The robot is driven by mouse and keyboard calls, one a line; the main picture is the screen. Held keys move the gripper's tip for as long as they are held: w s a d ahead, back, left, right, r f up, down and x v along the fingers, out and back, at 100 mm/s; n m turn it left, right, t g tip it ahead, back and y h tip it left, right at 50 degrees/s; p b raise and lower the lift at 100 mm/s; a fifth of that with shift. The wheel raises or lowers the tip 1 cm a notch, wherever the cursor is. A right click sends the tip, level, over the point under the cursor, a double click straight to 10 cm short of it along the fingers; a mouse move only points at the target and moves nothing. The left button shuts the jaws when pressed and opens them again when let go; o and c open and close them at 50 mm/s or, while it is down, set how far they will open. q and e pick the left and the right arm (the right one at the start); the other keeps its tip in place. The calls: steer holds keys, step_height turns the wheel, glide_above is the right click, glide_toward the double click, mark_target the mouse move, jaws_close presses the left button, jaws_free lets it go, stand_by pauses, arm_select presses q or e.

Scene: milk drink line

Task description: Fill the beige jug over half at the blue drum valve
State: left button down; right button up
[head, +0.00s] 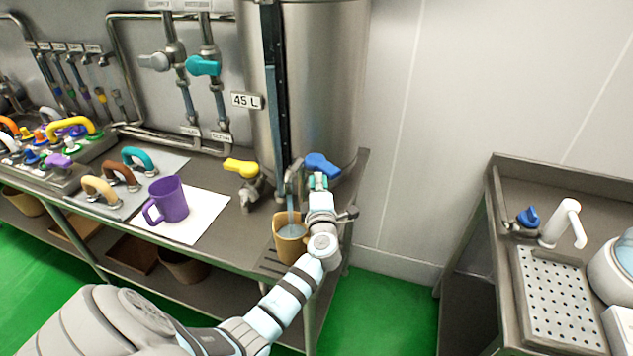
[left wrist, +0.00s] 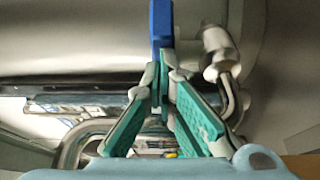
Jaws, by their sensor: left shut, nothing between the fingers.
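The beige jug (head: 289,249) stands upright on the drip grate under the spout of the blue drum valve. A thin pale stream (head: 290,212) runs from the spout into it, and pale blue-grey liquid shows inside; the exact level is hard to tell. The valve's blue handle (head: 322,165) sits low on the drum's front and also shows in the left wrist view (left wrist: 161,24). My left gripper (head: 318,181) is shut and empty just in front of the handle; whether it touches is unclear. My left arm covers the jug's right side. My right gripper is out of view.
A steel drum (head: 330,80) marked 45 L stands behind. Left of the jug are a yellow valve (head: 241,168) and a purple mug (head: 169,200) on a white sheet. A gap of green floor separates this bench from the right counter (head: 505,290).

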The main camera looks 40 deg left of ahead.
mark_target(333, 177)
arm_select(q)
steer(key=shift+w+d, duration=0.15)
steer(key=shift+w+d+n+g+y+b, duration=0.45)
steer(key=shift+w+n+g+y+b, duration=0.35)
steer(key=shift+g+b, duration=0.25)
steer(key=shift+w+d+n+g+y+b, duration=0.4)
steer(key=shift+w+n+g+y+b, duration=0.3)
steer(key=shift+n+g+y+b, duration=0.35)
steer(key=shift+d, duration=0.1)
